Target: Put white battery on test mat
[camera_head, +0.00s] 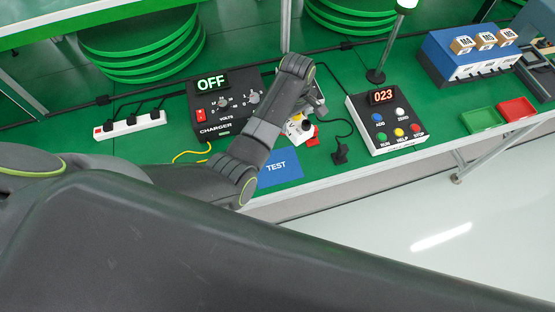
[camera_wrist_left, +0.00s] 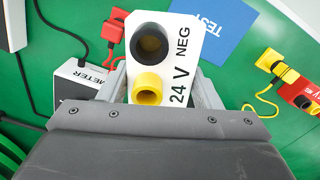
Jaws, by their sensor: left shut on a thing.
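The white battery (camera_wrist_left: 190,45), marked 24 V NEG, has a black and a yellow terminal. My left gripper (camera_wrist_left: 163,85) is shut on it, with one finger along each side. In the head view the battery (camera_head: 295,132) is partly hidden by my left gripper (camera_head: 306,112) and shows just beyond the test mat. The blue test mat (camera_head: 280,168) lies at the bench's front edge; in the wrist view the mat (camera_wrist_left: 225,25) lies behind the battery's upper right, bare where visible. The height of the battery above the bench is unclear. My right gripper is out of view.
A charger (camera_head: 225,108) reading OFF stands left of the mat, with a yellow cable. A meter (camera_wrist_left: 75,85) with red and black leads is close to my gripper. A red battery (camera_wrist_left: 303,96) with a yellow plug lies at the right. A button box (camera_head: 388,122) stands right.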

